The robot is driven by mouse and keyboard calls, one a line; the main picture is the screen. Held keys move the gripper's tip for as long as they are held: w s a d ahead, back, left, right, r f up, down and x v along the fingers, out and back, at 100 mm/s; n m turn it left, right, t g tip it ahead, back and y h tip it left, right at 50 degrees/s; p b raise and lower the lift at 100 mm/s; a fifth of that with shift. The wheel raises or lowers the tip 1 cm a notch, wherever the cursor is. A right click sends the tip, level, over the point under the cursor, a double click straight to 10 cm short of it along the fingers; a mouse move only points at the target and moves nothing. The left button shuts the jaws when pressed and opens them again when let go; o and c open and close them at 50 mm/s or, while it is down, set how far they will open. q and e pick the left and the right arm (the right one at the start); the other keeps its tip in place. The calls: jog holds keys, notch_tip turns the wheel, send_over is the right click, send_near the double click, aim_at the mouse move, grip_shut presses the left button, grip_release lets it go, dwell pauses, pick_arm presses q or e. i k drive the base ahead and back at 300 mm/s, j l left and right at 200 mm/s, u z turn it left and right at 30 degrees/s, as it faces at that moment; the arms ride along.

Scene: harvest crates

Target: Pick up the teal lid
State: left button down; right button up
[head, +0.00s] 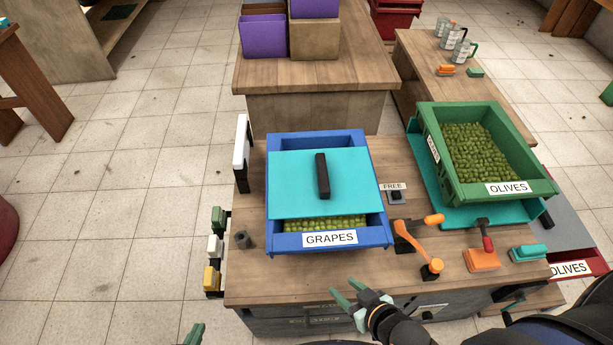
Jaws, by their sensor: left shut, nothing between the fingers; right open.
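The teal lid (290,190) is a flat panel with a black bar handle (322,175) standing up in its middle. It lies over the blue crate (376,235) labelled GRAPES, with green grapes showing along the front and a gap at the back. My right gripper (346,305) is open and empty at the table's front edge, in front of the crate and apart from the lid. My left gripper (190,335) is shut and empty at the bottom edge, mostly cut off, left of the table and far from the lid.
A green crate (428,135) labelled OLIVES stands at right on a teal panel (425,190). An orange lever (418,245), orange block (481,259) and teal block (528,252) sit in front of it. Switches line the table's left edge.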

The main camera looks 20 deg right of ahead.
aim_at(324, 182)
jog(key=i+j+z, duration=0.1)
jog(key=j, duration=0.35)
jog(key=i+j, duration=0.15)
jog(key=j, duration=0.35)
jog(key=i+j+z, duration=0.15)
jog(key=j, duration=0.3)
